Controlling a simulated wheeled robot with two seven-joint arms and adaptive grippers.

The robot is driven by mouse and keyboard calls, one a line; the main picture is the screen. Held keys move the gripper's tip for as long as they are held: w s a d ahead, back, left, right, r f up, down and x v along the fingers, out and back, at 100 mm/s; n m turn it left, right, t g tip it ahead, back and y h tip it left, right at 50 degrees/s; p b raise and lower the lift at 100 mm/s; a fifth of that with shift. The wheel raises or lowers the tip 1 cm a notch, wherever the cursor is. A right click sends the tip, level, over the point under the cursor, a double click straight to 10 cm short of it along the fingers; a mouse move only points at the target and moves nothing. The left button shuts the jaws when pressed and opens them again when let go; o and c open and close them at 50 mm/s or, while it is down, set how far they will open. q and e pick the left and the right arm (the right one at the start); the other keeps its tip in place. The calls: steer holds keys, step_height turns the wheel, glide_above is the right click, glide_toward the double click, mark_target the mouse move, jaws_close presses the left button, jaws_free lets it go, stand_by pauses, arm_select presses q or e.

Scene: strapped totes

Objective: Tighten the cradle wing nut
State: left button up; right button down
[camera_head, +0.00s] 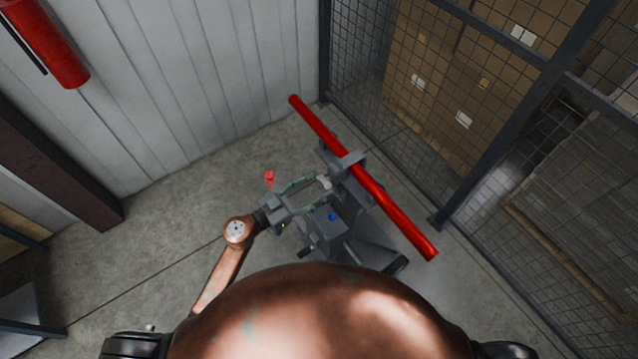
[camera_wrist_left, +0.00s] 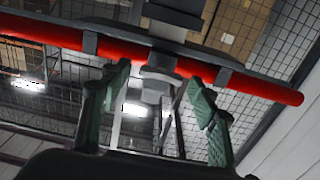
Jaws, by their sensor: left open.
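A long red bar (camera_head: 385,205) lies at a slant in the grey cradle (camera_head: 346,163) of a stand; it also crosses the left wrist view (camera_wrist_left: 245,80). A light grey wing nut (camera_head: 325,183) appears on the near side of the cradle; in the left wrist view it seems to be the grey piece (camera_wrist_left: 158,86) below the bar. My left gripper (camera_head: 314,187) is open, its green-padded fingers pointing at the cradle. In the left wrist view the fingers stand on either side of the nut, with gaps visible; contact cannot be told. My right gripper is not in view.
A grey box with a blue button (camera_head: 332,217) sits below the gripper. A small red-topped piece (camera_head: 270,177) stands left of it. Mesh fencing (camera_head: 440,110) with cartons behind closes the right side. A corrugated wall (camera_head: 180,90) is behind.

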arm_select(q)
steer(key=shift+w+d, duration=0.3)
steer(key=shift+d, duration=0.1)
steer(key=c, duration=1.2)
